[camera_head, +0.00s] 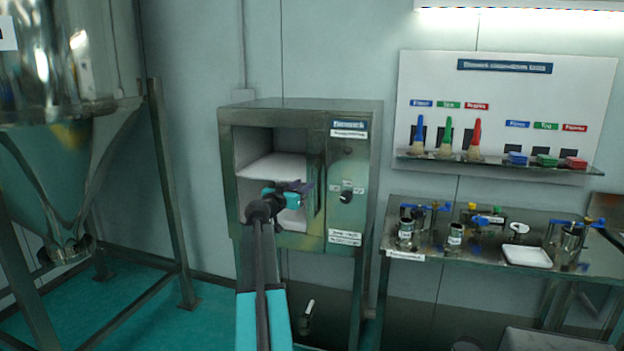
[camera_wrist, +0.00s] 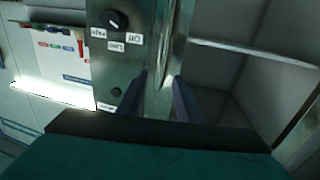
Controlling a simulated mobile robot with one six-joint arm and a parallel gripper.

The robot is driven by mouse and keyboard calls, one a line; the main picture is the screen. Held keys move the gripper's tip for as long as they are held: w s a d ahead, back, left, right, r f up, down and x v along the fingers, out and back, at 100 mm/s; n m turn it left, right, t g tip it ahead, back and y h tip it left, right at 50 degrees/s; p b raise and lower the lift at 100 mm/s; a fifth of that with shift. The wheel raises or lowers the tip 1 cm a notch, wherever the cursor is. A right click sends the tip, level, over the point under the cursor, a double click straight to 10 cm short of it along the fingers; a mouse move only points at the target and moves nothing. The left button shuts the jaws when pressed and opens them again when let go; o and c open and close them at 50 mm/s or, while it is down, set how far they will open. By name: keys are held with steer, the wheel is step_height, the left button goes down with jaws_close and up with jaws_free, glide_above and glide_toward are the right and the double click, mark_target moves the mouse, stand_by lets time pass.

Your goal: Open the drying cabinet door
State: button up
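The drying cabinet (camera_head: 349,220) is a green-grey metal box with a control panel on its right side. White shelves show behind its front, and I cannot tell whether through glass. A vertical door handle (camera_head: 317,195) is on the right edge of the door; it also shows as a metal bar in the wrist view (camera_wrist: 165,85). My gripper (camera_head: 308,188) is at the handle. In the wrist view its two dark fingers (camera_wrist: 160,98) are apart, one on each side of the bar. Whether they touch it is unclear. The door looks shut.
A table (camera_head: 407,256) with jars and clamp-like tools stands to the right, below a wall board (camera_head: 560,90) with brushes. A large metal hopper (camera_head: 60,150) on a frame is at the left. Teal floor (camera_head: 200,320) is free before the cabinet.

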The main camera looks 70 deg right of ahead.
mark_target(313, 180)
steer(key=shift+s+d+p, duration=0.2)
steer(key=shift+d+p, duration=0.15)
steer(key=shift+d, duration=1)
steer(key=shift+s+d+p, duration=0.15)
steer(key=shift+d+p, duration=0.2)
steer(key=shift+d, duration=1.05)
steer(key=shift+s+d+p, duration=0.2)
steer(key=shift+d+p, duration=0.15)
steer(key=shift+d, duration=1)
jaws_close()
steer(key=shift+a, duration=0.15)
steer(key=shift+s, duration=0.2)
